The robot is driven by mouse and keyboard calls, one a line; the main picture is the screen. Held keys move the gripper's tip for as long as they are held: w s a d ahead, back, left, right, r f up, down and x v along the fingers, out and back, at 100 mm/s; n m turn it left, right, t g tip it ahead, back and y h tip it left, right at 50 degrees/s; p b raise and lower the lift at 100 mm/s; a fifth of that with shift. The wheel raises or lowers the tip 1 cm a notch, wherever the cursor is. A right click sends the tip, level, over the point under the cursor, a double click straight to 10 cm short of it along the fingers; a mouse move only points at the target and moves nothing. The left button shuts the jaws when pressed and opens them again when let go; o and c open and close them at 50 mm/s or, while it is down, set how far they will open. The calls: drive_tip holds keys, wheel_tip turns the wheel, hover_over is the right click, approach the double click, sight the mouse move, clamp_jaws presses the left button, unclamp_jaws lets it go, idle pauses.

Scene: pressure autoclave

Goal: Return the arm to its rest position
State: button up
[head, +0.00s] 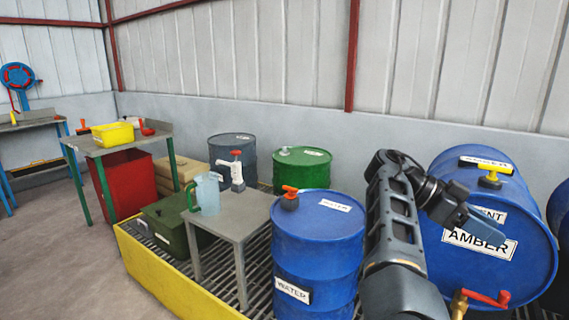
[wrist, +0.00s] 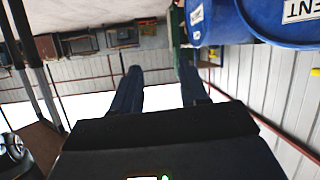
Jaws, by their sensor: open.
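My arm rises from the lower right of the head view and bends over at its top. My gripper (head: 482,228) is held in the air in front of the blue drum labelled AMBER (head: 520,245). In the wrist view my gripper (wrist: 158,75) shows two dark fingers spread apart with nothing between them. The wrist view is upside down, with the wall and floor beyond the fingers. Whether the fingers touch the AMBER drum cannot be told from the head view.
A blue WATER drum (head: 316,250) stands left of my arm. The AMBER drum has a brass tap with a red handle (head: 487,298). A yellow-edged grated platform (head: 150,268) lies below; open floor is at left.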

drive_tip(key=s+d+f+n+t+h, duration=0.1)
drive_tip(key=s+d+f+n+t, duration=0.2)
drive_tip(key=f, duration=0.4)
drive_tip(key=s+d+f+n+t, duration=0.2)
drive_tip(key=d+f+n, duration=0.15)
drive_tip(key=f, duration=0.25)
drive_tip(key=s+d+f+n+t+h, duration=0.1)
drive_tip(key=s+d+f+n+t, duration=0.2)
drive_tip(key=f, duration=0.4)
drive_tip(key=s+a+f+n+t+y, duration=0.1)
drive_tip(key=s+f+n+t+y, duration=0.2)
drive_tip(key=s+f+n+t, duration=0.45)
drive_tip(key=s+a+n+t+y, duration=0.2)
drive_tip(key=s+a+n+y, duration=0.15)
drive_tip(key=s+a, duration=0.5)
drive_tip(key=s+a+n+t+y, duration=0.1)
drive_tip(key=s+a+n+y, duration=0.35)
drive_tip(key=s, duration=0.75)
drive_tip(key=s+a+r+m+t+y, duration=0.1)
drive_tip(key=s+a+r, duration=0.4)
drive_tip(key=r, duration=0.3)
drive_tip(key=s+a+r+m+t+y, duration=0.1)
drive_tip(key=s+a+r+t+y, duration=0.1)
drive_tip(key=s+a+r, duration=0.4)
wheel_tip(320, 180, up, 2)
drive_tip(key=shift+r, duration=0.1)
drive_tip(key=shift+s, duration=0.1)
